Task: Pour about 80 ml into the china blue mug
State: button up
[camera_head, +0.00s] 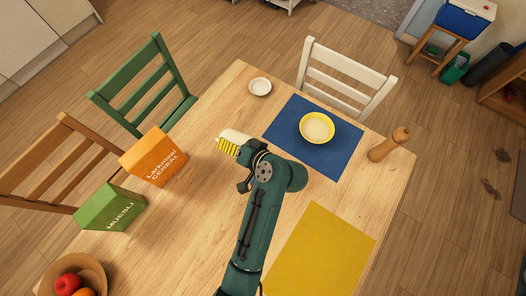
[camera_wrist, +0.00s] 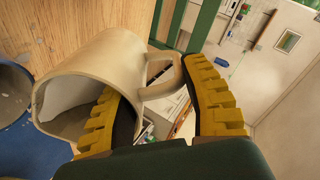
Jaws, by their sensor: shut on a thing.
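My gripper (camera_head: 236,147) is over the table, shut on a cream mug (camera_head: 233,136). In the wrist view my gripper (camera_wrist: 155,80) has its yellow ridged fingers on either side of the handle of the cream mug (camera_wrist: 100,65). The mug's mouth faces the lower left of that view, showing a pale inside. I cannot tell whether it holds liquid. A blue-grey rounded thing (camera_wrist: 14,92) shows at the left edge of the wrist view, cut off. I cannot tell whether it is the china blue mug. No blue mug shows in the head view; my arm hides part of the table.
A yellow bowl (camera_head: 317,127) stands on the blue placemat (camera_head: 345,158). A small white dish (camera_head: 260,87), pepper mill (camera_head: 390,145), cereal box (camera_head: 153,157), muesli box (camera_head: 110,209) and fruit bowl (camera_head: 92,268) surround my arm. The yellow placemat (camera_head: 322,250) is bare.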

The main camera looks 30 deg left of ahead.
jog(key=shift+d+r, duration=0.1)
jog(key=shift+r, duration=0.1)
jog(key=shift+d+f+y+b, duration=0.1)
jog(key=shift+y+b, duration=0.3)
jog(key=shift+s+d+f, duration=0.1)
jog(key=shift+s+d, duration=0.05)
jog(key=shift+s, duration=0.15)
jog(key=shift+s+d+y+b, duration=0.1)
jog(key=shift+y+b, duration=0.3)
jog(key=shift+d+f+b, duration=0.15)
jog(key=shift+d+b, duration=0.05)
jog(key=shift+b, duration=0.25)
jog(key=shift+d+y, duration=0.2)
jog(key=shift+y, duration=0.2)
